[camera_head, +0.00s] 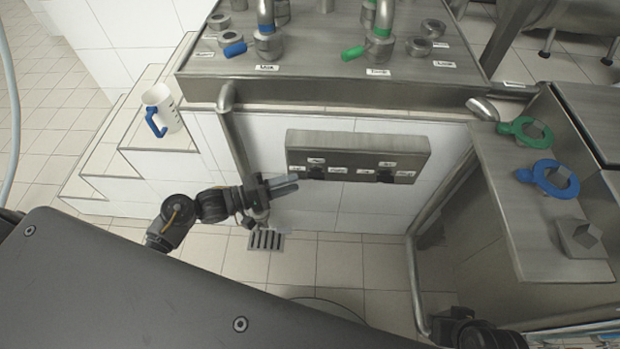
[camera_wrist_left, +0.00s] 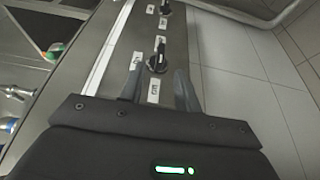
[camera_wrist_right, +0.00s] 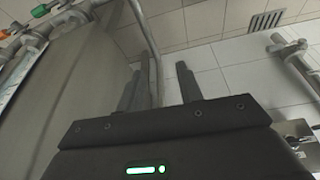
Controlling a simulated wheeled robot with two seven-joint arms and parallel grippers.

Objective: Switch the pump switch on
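A grey metal switch panel (camera_head: 412,160) is on the white tiled wall, with two black rotary switches, one on the left (camera_head: 316,172) and one on the right (camera_head: 385,176). Small labels around them are too blurred to read, so I cannot tell which is the pump switch. My left gripper (camera_head: 294,183) is at the panel's left end, fingers pointing at the left switch. In the left wrist view, the near switch (camera_wrist_left: 157,61) lies just ahead between the spread, empty fingers (camera_wrist_left: 159,80); the other switch (camera_wrist_left: 165,9) is farther. My right gripper (camera_wrist_right: 158,80) is open and empty, away from the panel.
A metal counter with pipes stands above the panel. A vertical pipe (camera_head: 236,140) runs beside my left gripper. A white jug with a blue handle (camera_head: 163,108) stands on tiled steps. Green (camera_head: 526,131) and blue (camera_head: 549,178) ring-shaped tools lie on the right metal shelf.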

